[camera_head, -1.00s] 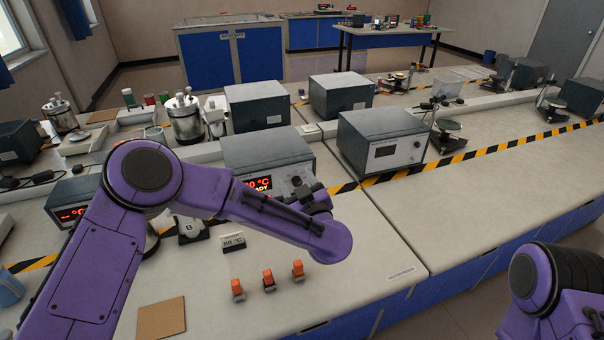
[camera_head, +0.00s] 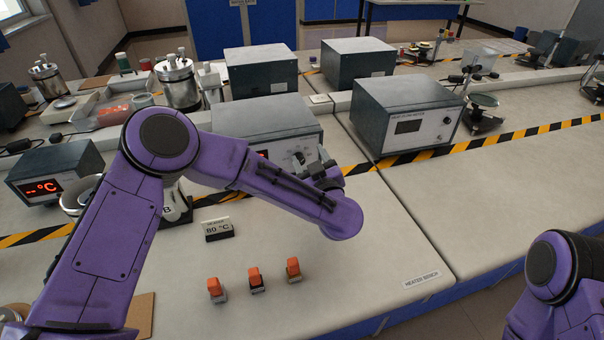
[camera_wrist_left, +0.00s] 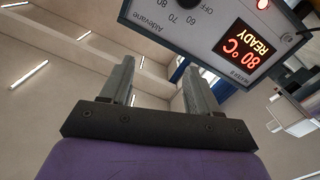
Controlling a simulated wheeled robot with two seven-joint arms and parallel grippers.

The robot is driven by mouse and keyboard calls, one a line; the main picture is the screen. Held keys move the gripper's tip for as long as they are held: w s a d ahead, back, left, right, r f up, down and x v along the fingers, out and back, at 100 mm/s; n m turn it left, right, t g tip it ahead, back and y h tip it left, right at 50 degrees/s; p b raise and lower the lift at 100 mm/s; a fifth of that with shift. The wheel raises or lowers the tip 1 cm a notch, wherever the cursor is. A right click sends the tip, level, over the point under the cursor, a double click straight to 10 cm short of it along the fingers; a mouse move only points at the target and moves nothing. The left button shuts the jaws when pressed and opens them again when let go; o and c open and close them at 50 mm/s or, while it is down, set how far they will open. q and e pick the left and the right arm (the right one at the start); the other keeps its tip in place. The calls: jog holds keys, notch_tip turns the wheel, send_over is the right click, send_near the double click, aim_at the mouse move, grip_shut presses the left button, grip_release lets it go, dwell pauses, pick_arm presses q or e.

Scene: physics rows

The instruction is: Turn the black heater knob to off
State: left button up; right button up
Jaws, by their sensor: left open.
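The heater box (camera_head: 265,115) stands behind my left arm in the head view, its front mostly covered by the arm. In the left wrist view the heater's panel (camera_wrist_left: 205,35) appears upside down, with a red display (camera_wrist_left: 243,52) reading 80 °C READY. The black knob (camera_wrist_left: 188,3) is cut off by the top edge, near the marks 60, 70, 80 and OFF; its pointer is not visible. My left gripper (camera_head: 318,168) is close in front of the heater's front. Its two fingers (camera_wrist_left: 157,85) are apart and empty, clear of the knob in the wrist view.
Another grey box (camera_head: 408,115) stands to the right, and a display unit (camera_head: 55,170) to the left. The bench at front right is clear.

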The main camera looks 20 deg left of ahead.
pick_arm(q)
jog(key=p, duration=0.1)
send_near(301, 162)
jog(key=shift+w+a+f, duration=0.2)
jog(key=shift+w+a, duration=0.1)
jog(key=shift+a, duration=0.05)
jog(key=p+x, duration=0.1)
jog(key=x, duration=0.6)
jog(key=shift+w+a+r+p, duration=0.15)
jog(key=shift+w+p, duration=0.15)
jog(key=c, duration=1)
jog(key=shift+c, duration=0.2)
